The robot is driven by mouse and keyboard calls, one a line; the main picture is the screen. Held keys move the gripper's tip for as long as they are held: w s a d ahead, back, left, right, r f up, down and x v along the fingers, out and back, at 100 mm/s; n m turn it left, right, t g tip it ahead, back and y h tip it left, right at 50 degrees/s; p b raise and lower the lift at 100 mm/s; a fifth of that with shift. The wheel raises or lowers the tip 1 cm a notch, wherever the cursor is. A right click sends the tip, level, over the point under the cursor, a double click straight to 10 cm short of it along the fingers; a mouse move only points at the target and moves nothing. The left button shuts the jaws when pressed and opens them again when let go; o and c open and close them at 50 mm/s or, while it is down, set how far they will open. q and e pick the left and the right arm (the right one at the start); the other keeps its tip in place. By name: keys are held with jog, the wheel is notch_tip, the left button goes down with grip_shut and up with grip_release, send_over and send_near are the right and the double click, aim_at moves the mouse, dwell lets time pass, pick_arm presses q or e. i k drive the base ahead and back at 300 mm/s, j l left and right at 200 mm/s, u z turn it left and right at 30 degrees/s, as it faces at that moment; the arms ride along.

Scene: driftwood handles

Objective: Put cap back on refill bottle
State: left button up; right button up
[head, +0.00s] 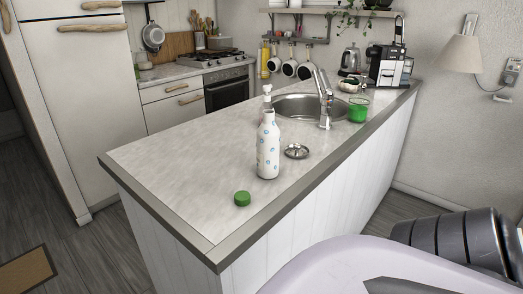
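A green round cap (242,198) lies on the counter near its front edge. A clear bottle with green liquid (357,108) stands at the back right beside the sink; its top is too small to make out clearly. Neither gripper shows in the head view; only parts of my own body show at the lower right.
The light counter (190,150) has free room left of the spotted bottle. A small metal strainer or dish (297,151) lies right of it. The sink (300,106) with its tap (323,100) is behind. A coffee machine (388,66) and kettle (351,60) stand at the far end.

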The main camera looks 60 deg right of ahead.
aim_at(269, 138)
jog(key=k+l, duration=0.75)
